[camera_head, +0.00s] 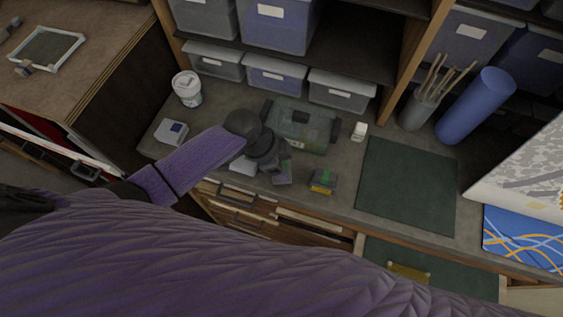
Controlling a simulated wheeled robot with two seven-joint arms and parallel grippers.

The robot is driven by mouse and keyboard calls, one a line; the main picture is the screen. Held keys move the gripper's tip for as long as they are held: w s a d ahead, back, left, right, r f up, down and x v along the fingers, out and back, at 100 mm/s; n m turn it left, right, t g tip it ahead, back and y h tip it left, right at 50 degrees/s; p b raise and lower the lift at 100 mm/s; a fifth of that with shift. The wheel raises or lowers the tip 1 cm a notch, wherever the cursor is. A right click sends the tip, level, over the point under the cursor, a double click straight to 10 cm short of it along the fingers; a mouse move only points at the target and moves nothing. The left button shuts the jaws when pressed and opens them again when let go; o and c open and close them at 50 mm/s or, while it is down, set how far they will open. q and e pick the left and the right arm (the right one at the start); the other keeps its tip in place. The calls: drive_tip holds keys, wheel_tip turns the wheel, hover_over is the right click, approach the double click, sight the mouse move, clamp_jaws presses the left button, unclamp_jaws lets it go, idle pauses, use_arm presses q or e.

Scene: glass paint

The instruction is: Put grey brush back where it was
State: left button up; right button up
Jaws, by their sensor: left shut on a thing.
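My left gripper (283,177) reaches in from the left over the worktop (217,122), near its front edge. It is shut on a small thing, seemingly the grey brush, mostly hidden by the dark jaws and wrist. A bit of green shows beside the jaws. A small dark block with green and yellow parts (322,181) sits on the worktop just right of the gripper, apart from it. A translucent green case (300,127) stands behind the gripper. My right gripper is not in view.
A white tub (187,90) and a small grey box (171,131) stand at left. A green mat (408,185) lies bare at right. A grey pot with sticks (417,112) and a blue roll (476,105) stand behind it. An open drawer (455,268) juts out below.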

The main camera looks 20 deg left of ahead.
use_arm(q)
drive_tip(key=shift+f, duration=0.4)
drive_tip(key=shift+r, duration=0.1)
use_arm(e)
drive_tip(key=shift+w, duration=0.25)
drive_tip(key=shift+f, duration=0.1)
use_arm(q)
drive_tip(key=o, duration=1)
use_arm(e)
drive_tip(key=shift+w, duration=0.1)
use_arm(q)
drive_tip(key=shift+r, duration=0.15)
drive_tip(key=p+v, duration=0.2)
drive_tip(key=v, duration=0.9)
drive_tip(key=shift+a+r, duration=0.25)
drive_tip(key=shift+r, duration=0.05)
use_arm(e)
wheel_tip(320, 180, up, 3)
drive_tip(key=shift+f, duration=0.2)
